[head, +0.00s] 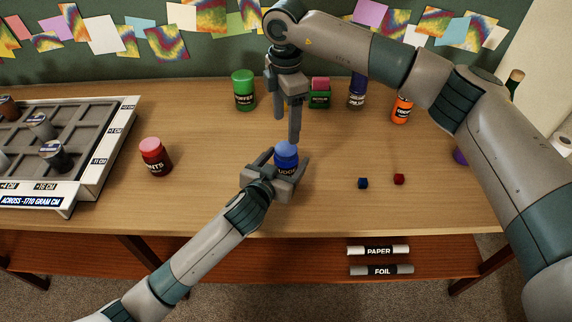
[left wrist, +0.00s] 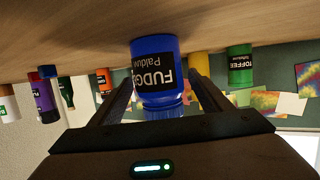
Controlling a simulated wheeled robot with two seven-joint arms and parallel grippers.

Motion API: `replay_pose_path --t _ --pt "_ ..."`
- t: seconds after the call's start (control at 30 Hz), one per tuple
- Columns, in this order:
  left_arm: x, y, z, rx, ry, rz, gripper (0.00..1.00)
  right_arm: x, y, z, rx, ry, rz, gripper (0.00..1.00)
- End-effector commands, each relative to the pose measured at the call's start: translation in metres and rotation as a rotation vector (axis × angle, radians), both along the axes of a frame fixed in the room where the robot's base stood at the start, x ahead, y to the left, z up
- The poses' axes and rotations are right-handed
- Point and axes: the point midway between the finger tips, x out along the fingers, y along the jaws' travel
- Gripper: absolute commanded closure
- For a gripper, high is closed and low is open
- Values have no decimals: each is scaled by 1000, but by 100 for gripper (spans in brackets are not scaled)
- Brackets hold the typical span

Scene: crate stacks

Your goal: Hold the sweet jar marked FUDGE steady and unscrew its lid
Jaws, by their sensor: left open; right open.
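The blue jar marked FUDGE, with a lighter blue lid, stands upright on the table in the head view (head: 287,160). In the left wrist view, which is upside down, its label reads FUDGE (left wrist: 153,72). My left gripper (head: 281,161) is open, with one finger on each side of the jar; I cannot tell whether they touch it. My right gripper (head: 287,128) points down above the lid. It is open and empty, and its fingers partly overlap the lid's top edge in the picture.
A red jar (head: 155,160) stands left, beside a compartmented tray (head: 102,157). A green jar (head: 243,92), a green container (head: 320,97), a dark blue jar (head: 357,95) and an orange jar (head: 401,110) stand behind.

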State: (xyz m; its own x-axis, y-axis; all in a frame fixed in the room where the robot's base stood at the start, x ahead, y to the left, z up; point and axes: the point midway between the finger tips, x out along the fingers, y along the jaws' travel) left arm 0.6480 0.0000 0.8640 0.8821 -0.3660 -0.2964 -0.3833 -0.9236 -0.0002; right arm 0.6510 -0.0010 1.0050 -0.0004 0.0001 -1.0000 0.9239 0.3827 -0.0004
Motion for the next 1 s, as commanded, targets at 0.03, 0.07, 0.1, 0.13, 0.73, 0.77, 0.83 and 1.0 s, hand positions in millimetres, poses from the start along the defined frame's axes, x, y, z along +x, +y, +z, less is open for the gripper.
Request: replay_pose_path --t 0.03,0.07,0.1,0.13,0.73,0.77,0.83,1.0 --pt "2 -1 0 0 -1 0 29 0 0 0 0 0 0 36" --pt "2 -1 0 0 -1 0 29 0 0 0 0 0 0 36" --pt "3 -1 0 0 -1 0 29 0 0 0 0 0 0 36" --pt "3 -1 -1 0 -1 0 29 0 0 0 0 0 0 36" --pt "3 -1 -1 0 0 0 100 0 0 0 0 0 -5 36" --pt "3 -1 -1 0 0 0 100 0 0 0 0 0 -10 36" --pt "3 -1 -1 0 0 0 100 0 1 -1 1 1 -34 36" --pt "3 -1 -1 0 0 0 100 -1 1 0 2 1 -159 36"
